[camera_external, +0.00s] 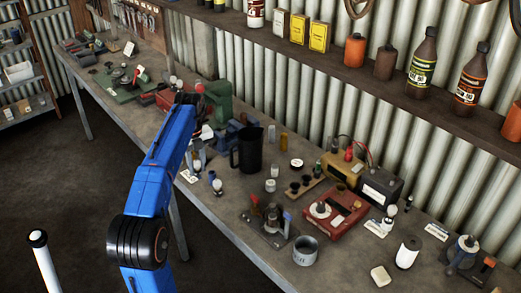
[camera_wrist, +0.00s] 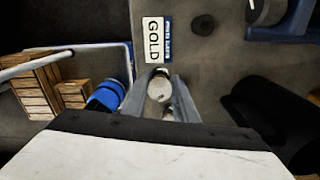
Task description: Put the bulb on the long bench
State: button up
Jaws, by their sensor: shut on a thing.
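My gripper (camera_wrist: 162,100) is shut on a small round, pale silvery thing, which I take to be the bulb (camera_wrist: 159,86). Its top shows between the two grey fingers in the wrist view; the rest is hidden. The long bench (camera_external: 225,205) runs from the back left to the front right, grey and crowded. In the external view my blue arm reaches over its near edge, and the fingers are hard to make out. The bench top also shows in the wrist view (camera_wrist: 190,55). I cannot tell whether the bulb touches it.
A white GOLD label (camera_wrist: 153,40) lies just beyond the fingers. A black jug (camera_external: 248,150) stands to the right of my gripper. A red device (camera_external: 335,212) and a grey cup (camera_external: 305,250) stand nearer the front right.

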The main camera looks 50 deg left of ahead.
jog(key=shift+w+f, duration=0.75)
jog(key=shift+w, duration=0.1)
notch_tip(320, 180, down, 2)
notch_tip(320, 180, up, 17)
jog(key=shift+d, duration=0.15)
dwell(2.6)
jog(key=m, duration=0.7)
send_over(290, 210)
jog(key=shift+h, duration=0.3)
notch_tip(290, 210, down, 17)
jog(key=shift+r, duration=0.1)
jog(key=shift+f, duration=0.2)
jog(key=o, duration=1.1)
jog(key=shift+c, duration=0.2)
